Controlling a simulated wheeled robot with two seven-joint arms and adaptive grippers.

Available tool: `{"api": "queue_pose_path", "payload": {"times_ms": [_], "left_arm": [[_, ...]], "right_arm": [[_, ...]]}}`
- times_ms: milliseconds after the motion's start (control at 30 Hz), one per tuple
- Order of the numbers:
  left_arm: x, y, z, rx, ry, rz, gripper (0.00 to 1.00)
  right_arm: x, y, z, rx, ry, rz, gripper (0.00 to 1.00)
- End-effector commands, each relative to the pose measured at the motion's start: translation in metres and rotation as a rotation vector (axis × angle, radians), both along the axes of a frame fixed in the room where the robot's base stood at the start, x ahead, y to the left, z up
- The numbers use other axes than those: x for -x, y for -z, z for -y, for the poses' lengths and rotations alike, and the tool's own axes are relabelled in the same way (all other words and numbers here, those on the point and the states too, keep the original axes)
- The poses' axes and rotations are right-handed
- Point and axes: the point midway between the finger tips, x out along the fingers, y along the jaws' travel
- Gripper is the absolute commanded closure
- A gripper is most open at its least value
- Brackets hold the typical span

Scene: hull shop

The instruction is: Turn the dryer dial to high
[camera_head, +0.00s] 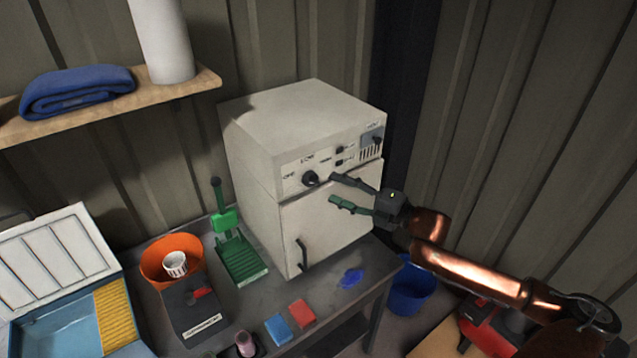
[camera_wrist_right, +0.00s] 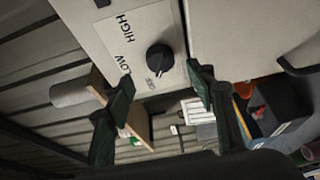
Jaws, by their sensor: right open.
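The dryer (camera_head: 290,125) is a cream box standing on the bench against the corner. Its black round dial (camera_head: 310,179) sits on the upper front panel, left of two small switches. In the right wrist view the dial (camera_wrist_right: 159,58) is beside the labels OFF, LOW and HIGH; I cannot clearly tell which one its pointer faces. My right gripper (camera_head: 334,189) is open in front of the panel, to the right of the dial in the head view, with nothing between its fingers. In the wrist view its fingertips (camera_wrist_right: 160,76) spread on either side of the dial, apart from it. My left gripper is not in view.
A dark handle (camera_head: 302,254) sticks out from the dryer door. A green press-like tool (camera_head: 238,250), an orange bowl (camera_head: 160,270) and a dark box (camera_head: 195,310) stand left of the dryer. A blue bucket (camera_head: 410,290) is below at right. A shelf (camera_head: 110,108) hangs above left.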

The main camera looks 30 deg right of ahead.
Motion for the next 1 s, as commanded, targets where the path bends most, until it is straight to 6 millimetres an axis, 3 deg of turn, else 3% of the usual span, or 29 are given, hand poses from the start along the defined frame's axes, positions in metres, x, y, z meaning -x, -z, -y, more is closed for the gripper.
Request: {"api": "queue_pose_path", "payload": {"times_ms": [500,1000], "left_arm": [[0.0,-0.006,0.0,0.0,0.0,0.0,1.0],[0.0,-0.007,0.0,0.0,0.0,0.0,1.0]], "right_arm": [[-0.05,-0.001,-0.025,-0.003,0.001,0.001,0.49],[-0.059,0.001,-0.031,0.0,0.0,-0.004,0.49]]}}
